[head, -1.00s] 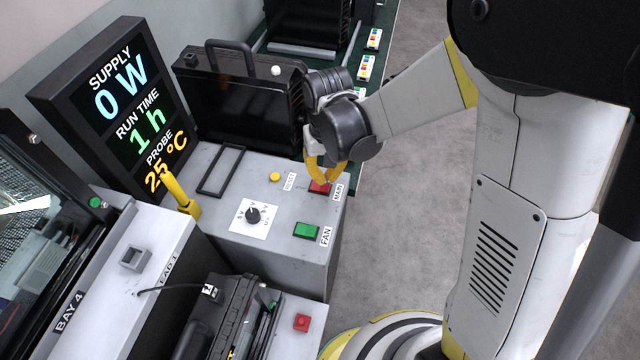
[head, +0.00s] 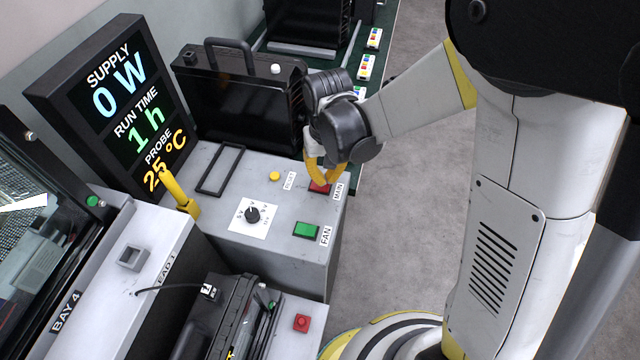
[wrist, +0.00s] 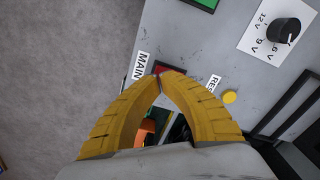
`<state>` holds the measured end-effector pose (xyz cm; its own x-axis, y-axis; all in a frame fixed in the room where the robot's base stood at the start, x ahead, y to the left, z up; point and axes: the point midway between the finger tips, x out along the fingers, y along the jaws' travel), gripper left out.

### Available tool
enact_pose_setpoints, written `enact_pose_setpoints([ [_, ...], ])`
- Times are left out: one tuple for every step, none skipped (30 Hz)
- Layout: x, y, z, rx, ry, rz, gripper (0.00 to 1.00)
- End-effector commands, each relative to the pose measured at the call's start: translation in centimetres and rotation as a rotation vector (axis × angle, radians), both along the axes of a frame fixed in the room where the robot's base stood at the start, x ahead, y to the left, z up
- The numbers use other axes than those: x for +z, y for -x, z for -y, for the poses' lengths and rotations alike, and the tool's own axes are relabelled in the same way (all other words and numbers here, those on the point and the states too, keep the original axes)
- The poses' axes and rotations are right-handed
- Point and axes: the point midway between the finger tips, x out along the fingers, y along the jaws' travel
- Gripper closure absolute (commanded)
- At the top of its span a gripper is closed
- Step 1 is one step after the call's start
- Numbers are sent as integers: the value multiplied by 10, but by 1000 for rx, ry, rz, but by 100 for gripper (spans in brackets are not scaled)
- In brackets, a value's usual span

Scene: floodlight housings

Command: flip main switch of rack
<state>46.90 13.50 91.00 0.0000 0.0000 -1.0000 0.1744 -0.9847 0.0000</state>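The red switch labelled MAIN (head: 319,188) sits on the right side of the grey rack's sloping top (head: 277,236). My gripper (head: 322,182) points down at this switch from above. In the wrist view its two yellow fingers (wrist: 160,77) curve together and their tips meet, with nothing held between them. The tips overlap the red switch (wrist: 163,68) and hide part of it. I cannot tell whether the tips touch it or hover just above. The display (head: 127,110) reads supply 0 W, run time 1 h, probe 25 °C.
A green FAN switch (head: 306,230), a black voltage knob (head: 252,214) and a yellow reset button (head: 274,176) are near the main switch. A yellow probe (head: 181,192) stands at the left. A black housing (head: 240,112) stands behind. Floor to the right is clear.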

Motion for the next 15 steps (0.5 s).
enact_pose_setpoints([
  [-1, 0, 0, 0, 0, 0, 100],
  [-2, 0, 0, 0, 0, 0, 100],
  [-2, 0, 0, 0, 0, 0, 100],
  [-3, 0, 0, 0, 0, 0, 100],
  [-3, 0, 0, 0, 0, 0, 100],
  [-4, 0, 0, 0, 0, 0, 100],
  [-4, 0, 0, 0, 0, 0, 100],
  [-5, 0, 0, 0, 0, 0, 100],
  [-5, 0, 0, 0, 0, 0, 100],
  [-6, 0, 0, 0, 0, 0, 100],
  [-6, 0, 0, 0, 0, 0, 100],
  [-7, 0, 0, 0, 0, 0, 100],
  [-7, 0, 0, 0, 0, 0, 100],
  [-8, 0, 0, 0, 0, 0, 100],
  [-8, 0, 0, 0, 0, 0, 100],
])
